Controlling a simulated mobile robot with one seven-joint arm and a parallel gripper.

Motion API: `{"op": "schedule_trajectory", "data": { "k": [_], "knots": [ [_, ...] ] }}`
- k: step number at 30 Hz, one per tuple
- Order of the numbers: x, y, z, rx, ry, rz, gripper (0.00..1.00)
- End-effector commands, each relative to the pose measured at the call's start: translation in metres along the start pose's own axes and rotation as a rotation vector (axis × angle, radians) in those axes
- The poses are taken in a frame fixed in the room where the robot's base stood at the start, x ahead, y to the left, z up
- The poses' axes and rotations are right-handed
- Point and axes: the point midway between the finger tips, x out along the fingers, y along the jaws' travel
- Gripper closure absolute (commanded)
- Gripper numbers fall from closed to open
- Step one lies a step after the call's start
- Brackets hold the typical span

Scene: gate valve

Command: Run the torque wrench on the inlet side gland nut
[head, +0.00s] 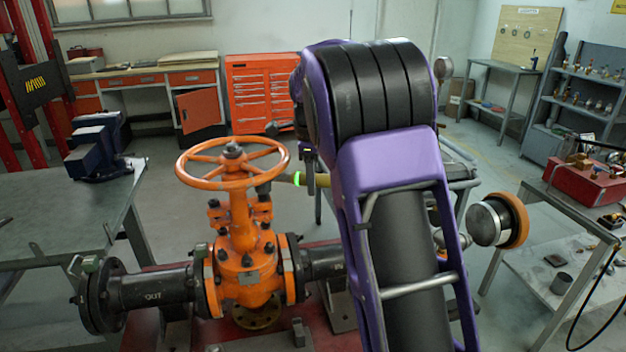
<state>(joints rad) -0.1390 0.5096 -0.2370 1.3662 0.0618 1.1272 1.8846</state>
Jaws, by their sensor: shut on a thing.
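The orange gate valve (247,262) stands upright with its handwheel (190,177) on top. The left pipe (155,288) is marked OUT; the right pipe (322,262) is the inlet side, its marking partly covered by my arm. Gland nuts flank the stem under the wheel; the left one (214,204) shows clearly. The torque wrench (284,178), with a yellowish shaft and a glowing green ring, points left, its dark head close to the right gland nut. I cannot tell whether it is seated. My gripper (309,166) is mostly hidden behind my purple arm, shut on the wrench.
A grey bench with a blue vise (97,150) is at left. A right-hand table holds a red toolbox (588,183). An orange tool chest (264,93) stands at the back. The handwheel overhangs the wrench head closely. My arm hides the area right of the valve.

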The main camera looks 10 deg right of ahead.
Motion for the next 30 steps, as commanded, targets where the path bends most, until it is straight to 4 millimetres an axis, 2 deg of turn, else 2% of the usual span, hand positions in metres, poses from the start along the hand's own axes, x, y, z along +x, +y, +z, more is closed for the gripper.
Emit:
{"op": "schedule_trajectory", "data": {
  "k": [11,30],
  "knots": [
    [-0.001,-0.001,0.000,0.000,-0.002,-0.004,1.00],
    [0.019,0.002,0.000,0.000,-0.002,-0.005,1.00]
  ]
}}
